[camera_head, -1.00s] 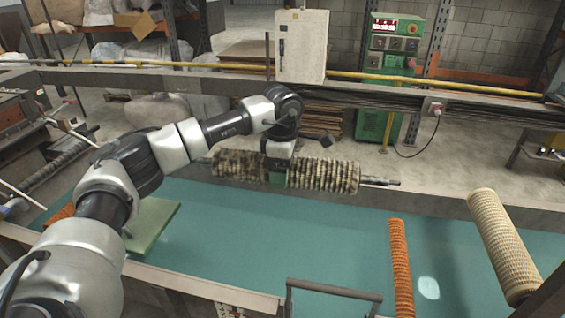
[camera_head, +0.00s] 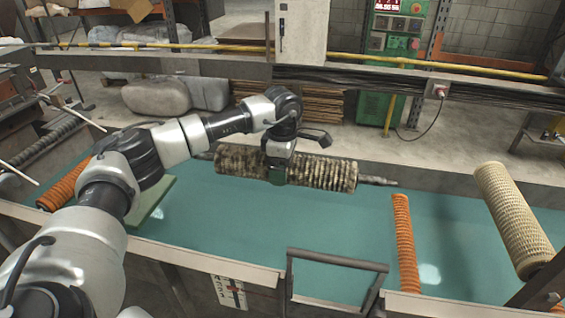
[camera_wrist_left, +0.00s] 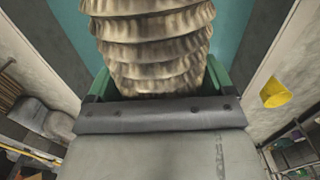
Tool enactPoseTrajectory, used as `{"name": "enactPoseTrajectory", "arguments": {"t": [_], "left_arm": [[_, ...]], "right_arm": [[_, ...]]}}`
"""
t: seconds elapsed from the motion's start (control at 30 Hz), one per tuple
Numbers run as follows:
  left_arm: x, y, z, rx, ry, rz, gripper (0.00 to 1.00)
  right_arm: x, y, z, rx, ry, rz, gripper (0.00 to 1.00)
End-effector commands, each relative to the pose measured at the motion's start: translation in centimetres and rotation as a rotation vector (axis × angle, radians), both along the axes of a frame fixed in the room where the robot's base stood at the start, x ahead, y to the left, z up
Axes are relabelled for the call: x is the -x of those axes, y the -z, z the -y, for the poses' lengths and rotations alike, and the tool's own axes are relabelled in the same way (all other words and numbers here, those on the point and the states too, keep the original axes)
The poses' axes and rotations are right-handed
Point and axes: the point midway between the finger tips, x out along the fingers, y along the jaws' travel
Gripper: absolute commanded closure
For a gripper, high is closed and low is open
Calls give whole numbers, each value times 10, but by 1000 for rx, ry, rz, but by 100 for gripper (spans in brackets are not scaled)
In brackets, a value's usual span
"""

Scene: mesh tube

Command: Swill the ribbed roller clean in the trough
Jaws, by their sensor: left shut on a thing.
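The ribbed roller (camera_head: 325,174) is dirty, with dark brown grime over its beige ribs, heaviest at its left end. It lies roughly level across the head view, over the far side of the trough (camera_head: 290,225), which holds teal liquid. My left gripper (camera_head: 277,177) is shut on the ribbed roller near its middle. In the left wrist view the roller (camera_wrist_left: 153,45) fills the space between the green fingers (camera_wrist_left: 155,88). I cannot tell whether the roller touches the liquid. My right gripper is not in view.
An orange ribbed roller (camera_head: 404,245) and a beige textured roller (camera_head: 512,215) lie at the trough's right. Another orange roller (camera_head: 62,186) and a green slab (camera_head: 150,202) are at the left. A metal frame (camera_head: 337,260) stands at the near edge. The trough's middle is open.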

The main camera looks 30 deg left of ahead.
Motion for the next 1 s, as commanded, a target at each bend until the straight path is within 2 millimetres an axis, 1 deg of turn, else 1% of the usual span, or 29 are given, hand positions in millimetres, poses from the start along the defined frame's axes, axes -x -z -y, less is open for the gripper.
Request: {"name": "enactPoseTrajectory", "arguments": {"t": [0.03,1.0], "left_arm": [[-1,8,0,1,0,3,67],[-1,113,1,1,2,3,67]], "right_arm": [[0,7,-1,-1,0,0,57],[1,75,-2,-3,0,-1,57]]}}
